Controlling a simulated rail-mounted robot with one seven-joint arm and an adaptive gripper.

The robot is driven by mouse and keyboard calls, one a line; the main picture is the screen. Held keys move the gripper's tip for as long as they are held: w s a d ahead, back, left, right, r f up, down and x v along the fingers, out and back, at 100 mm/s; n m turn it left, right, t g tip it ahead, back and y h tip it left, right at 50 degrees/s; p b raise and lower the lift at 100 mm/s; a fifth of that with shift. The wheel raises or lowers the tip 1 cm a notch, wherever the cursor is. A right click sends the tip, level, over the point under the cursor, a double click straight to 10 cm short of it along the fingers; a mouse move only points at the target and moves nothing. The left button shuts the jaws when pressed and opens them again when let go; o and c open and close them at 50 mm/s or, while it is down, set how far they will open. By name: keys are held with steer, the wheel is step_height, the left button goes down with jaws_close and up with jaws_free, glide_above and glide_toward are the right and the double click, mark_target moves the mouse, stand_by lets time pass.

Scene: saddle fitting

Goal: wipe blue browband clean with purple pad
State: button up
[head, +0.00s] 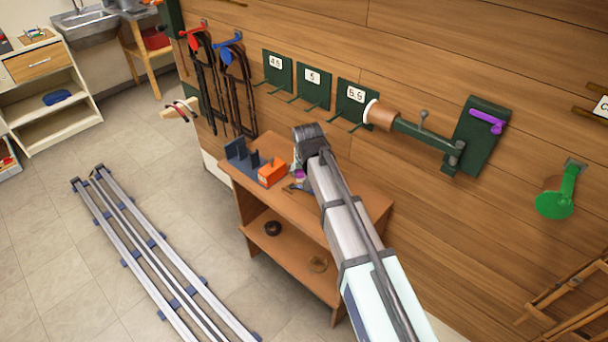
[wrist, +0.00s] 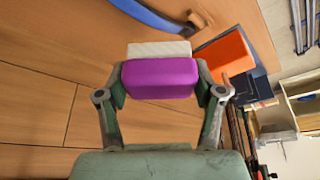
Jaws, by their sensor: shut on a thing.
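My gripper (wrist: 160,85) is shut on the purple pad (wrist: 158,78), which shows a purple body with a pale, ridged face pointing away from me. The blue browband (wrist: 158,16) is a curved blue strip on the wood surface just beyond the pad in the wrist view; part of it is cut off by the top edge. A narrow gap shows between pad and band in the picture, but I cannot tell whether they touch. In the head view the pad (head: 299,175) is a small purple patch beside my arm, and most of the band is hidden.
An orange block (head: 271,172) and a dark blue slotted rack (head: 241,155) stand on the small wooden table (head: 345,195), left of my gripper. Bridles (head: 238,90) hang on the wall behind. A wall arm with a brown cylinder (head: 383,115) juts out at right.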

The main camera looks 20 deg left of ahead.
steer(key=shift+r+p, duration=0.95)
steer(key=shift+r, duration=1.15)
steer(key=shift+f, duration=0.1)
